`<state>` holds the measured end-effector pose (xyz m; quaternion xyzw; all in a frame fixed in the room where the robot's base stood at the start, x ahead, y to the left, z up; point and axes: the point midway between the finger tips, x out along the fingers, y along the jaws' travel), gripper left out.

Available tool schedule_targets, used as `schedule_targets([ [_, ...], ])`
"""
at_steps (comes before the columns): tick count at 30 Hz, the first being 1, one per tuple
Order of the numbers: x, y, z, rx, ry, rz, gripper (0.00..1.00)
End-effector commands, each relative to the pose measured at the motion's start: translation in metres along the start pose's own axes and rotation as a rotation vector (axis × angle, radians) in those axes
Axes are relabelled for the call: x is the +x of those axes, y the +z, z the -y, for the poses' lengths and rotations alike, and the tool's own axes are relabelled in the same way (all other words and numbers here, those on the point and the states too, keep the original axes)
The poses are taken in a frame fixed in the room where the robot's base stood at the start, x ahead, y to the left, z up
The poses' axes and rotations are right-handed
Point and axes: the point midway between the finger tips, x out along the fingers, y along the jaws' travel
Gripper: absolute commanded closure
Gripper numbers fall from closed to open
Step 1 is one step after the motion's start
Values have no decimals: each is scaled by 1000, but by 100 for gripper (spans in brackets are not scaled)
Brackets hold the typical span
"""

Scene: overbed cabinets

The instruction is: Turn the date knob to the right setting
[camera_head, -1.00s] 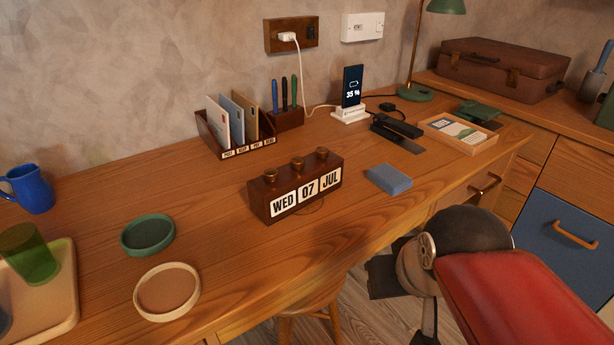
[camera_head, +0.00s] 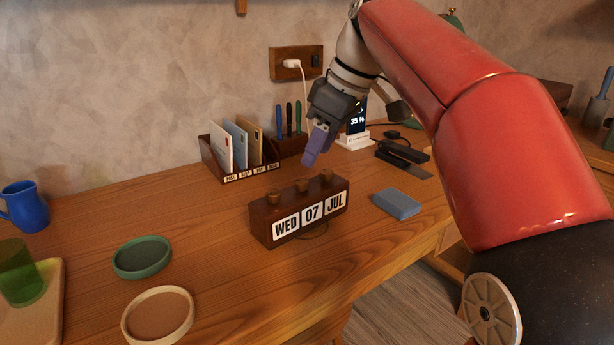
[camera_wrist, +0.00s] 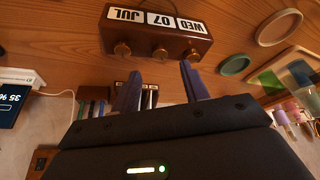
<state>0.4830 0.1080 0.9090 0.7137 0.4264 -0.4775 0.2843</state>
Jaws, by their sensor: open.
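The wooden desk calendar (camera_head: 268,240) stands upright on the desk, reading WED 07 JUL. My gripper (camera_head: 310,158) is above and behind the calendar, pointing down, apart from the knobs. In the wrist view its two fingers (camera_wrist: 160,90) are spread, with nothing between them.
A letter rack (camera_head: 238,158) and a pen holder (camera_head: 291,145) stand behind the calendar. A phone on a white charger (camera_head: 354,142) is at the back right. A blue block (camera_head: 396,203) lies right of the calendar. Green (camera_head: 142,257) and cream (camera_head: 158,316) round trays lie front left.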

Motion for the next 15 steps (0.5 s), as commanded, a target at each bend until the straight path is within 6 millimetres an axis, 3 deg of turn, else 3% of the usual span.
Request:
schedule_targets([
  [7,43,1,1,2,-1,1,55],
  [15,63,0,0,2,2,0,55],
])
